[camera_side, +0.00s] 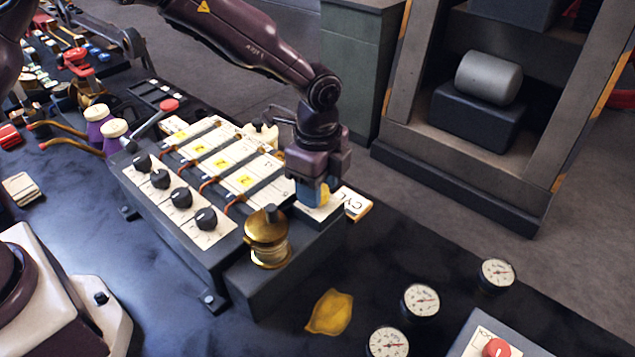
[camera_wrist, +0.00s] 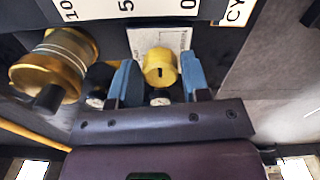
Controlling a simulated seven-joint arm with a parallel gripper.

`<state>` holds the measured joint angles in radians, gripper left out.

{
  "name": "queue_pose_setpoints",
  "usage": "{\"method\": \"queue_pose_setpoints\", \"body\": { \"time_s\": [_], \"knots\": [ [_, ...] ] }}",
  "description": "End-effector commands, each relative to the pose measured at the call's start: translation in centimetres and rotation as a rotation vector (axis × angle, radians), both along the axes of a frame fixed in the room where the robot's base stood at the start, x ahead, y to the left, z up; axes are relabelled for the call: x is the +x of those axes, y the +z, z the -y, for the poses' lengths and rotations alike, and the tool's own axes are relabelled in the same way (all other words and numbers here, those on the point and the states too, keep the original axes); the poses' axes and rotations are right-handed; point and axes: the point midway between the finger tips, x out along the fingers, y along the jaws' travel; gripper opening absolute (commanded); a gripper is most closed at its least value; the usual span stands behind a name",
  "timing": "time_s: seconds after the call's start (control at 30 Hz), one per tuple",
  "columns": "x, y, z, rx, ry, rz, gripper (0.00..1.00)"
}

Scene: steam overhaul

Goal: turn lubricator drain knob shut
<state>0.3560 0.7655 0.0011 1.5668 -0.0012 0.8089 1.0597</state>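The lubricator is a dark box (camera_side: 288,272) with black knobs on its front panel and a brass cap (camera_side: 267,228) at its near corner. A yellow knob with a dark slot (camera_wrist: 160,68) sits on a pale plate at the box's right end; I take it for the drain knob. In the side view, only a bit of this knob (camera_side: 325,196) shows beside the finger. My gripper (camera_side: 312,190) points down there. In the wrist view, its blue fingers (camera_wrist: 158,78) stand open on either side of the knob, with narrow gaps visible. The brass cap (camera_wrist: 50,68) is left of the fingers.
A CYL label plate (camera_side: 354,203) lies just right of my gripper. A yellow cloth-like piece (camera_side: 329,312) and several round gauges (camera_side: 421,300) lie on the dark bench in front. Purple jars (camera_side: 100,127) stand at the left. A shelf unit (camera_side: 470,170) stands behind.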

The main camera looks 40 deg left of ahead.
Motion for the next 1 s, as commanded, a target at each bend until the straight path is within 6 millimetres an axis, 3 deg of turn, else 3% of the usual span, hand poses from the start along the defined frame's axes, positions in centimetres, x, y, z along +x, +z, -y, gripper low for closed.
{"method": "queue_pose_setpoints", "body": {
  "time_s": [0.03,0.1,0.13,0.57,1.0],
  "knots": [
    [0.0,0.01,0.0,0.0,0.0,0.0,0.31],
    [0.0,0.02,0.0,0.0,0.0,0.0,0.15],
    [0.0,0.02,0.0,0.0,0.0,0.0,0.12],
    [-0.01,0.06,0.0,0.0,0.083,0.0,0.12],
    [-0.07,0.08,0.02,0.0,0.45,0.0,0.12]
  ]
}}
